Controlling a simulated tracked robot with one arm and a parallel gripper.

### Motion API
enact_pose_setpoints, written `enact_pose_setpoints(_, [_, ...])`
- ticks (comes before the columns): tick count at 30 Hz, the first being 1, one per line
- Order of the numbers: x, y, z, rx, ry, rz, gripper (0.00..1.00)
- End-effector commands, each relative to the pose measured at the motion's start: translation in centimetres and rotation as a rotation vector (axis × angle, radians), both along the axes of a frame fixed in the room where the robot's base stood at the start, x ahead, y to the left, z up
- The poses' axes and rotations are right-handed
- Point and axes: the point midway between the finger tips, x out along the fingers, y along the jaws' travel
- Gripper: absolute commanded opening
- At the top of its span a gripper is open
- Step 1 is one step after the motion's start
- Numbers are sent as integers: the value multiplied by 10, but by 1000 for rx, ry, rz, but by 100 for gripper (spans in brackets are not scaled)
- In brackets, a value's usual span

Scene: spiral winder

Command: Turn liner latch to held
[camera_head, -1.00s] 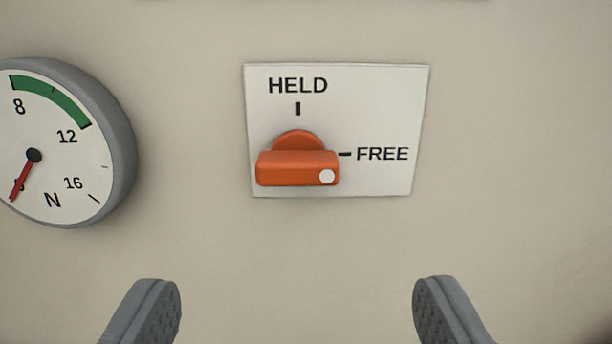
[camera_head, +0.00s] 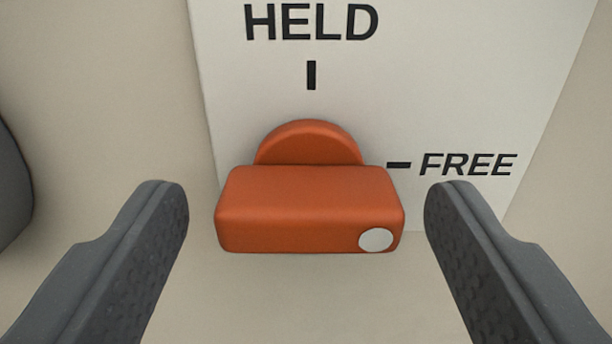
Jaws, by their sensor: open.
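The liner latch (camera_head: 308,205) is an orange knob with a horizontal bar handle and a round base behind it. A white dot on the bar's right end lies on the side of the FREE mark. The latch sits on a white label plate (camera_head: 480,80), with HELD printed above the knob and FREE to its right. My gripper (camera_head: 306,210) is open, with one grey finger left of the bar and one right of it. Both fingers appear apart from the bar.
The panel around the plate is plain beige (camera_head: 110,80). The edge of a grey round gauge (camera_head: 12,190) shows at the far left. No other obstacle shows near the latch.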

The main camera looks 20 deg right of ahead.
Motion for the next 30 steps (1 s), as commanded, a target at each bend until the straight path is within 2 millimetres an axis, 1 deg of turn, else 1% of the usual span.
enact_pose_setpoints(6, [6,-3,-1,2,1,-1,67])
enact_pose_setpoints(14, [6,-2,-1,1,1,-1,67])
enact_pose_setpoints(17, [6,-2,-1,1,1,-1,42])
enact_pose_setpoints(18, [6,-2,-1,1,1,-1,31])
enact_pose_setpoints(19, [6,-2,-1,1,1,0,23])
enact_pose_setpoints(30, [6,-2,-1,-37,10,1,23])
